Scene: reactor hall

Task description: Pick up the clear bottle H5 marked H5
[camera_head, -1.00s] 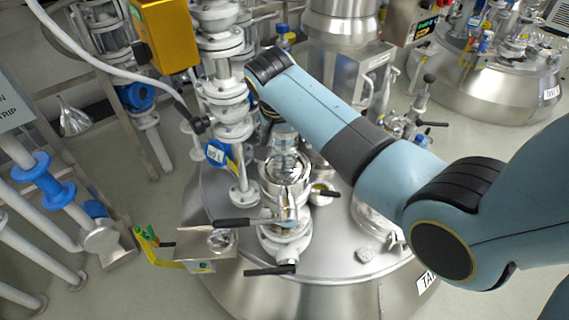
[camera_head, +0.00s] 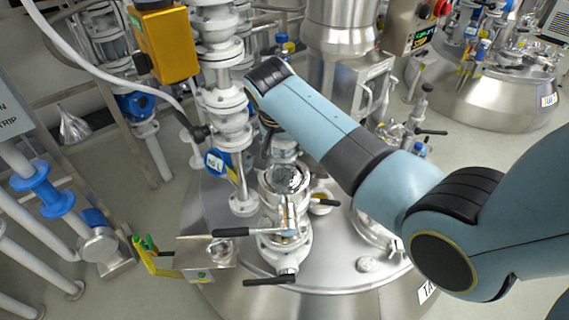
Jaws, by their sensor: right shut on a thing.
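My right arm comes in from the right, and its wrist bends down over the steel vessel lid (camera_head: 335,255). My right gripper (camera_head: 268,140) is dark and partly hidden below the wrist, beside the white flanged pipe. It is shut on a small clear, greyish object (camera_head: 285,149), which looks like the clear bottle H5. No H5 mark can be read on it. The object shows just behind the round glass-topped steel fitting, which covers its lower part. I cannot tell whether it touches the lid. My left gripper is not in view.
A white flanged pipe (camera_head: 222,100) with a blue round tag (camera_head: 215,161) stands left of the gripper. The steel fitting (camera_head: 286,180) with black-handled valves stands in front. A steel column (camera_head: 341,40) rises behind.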

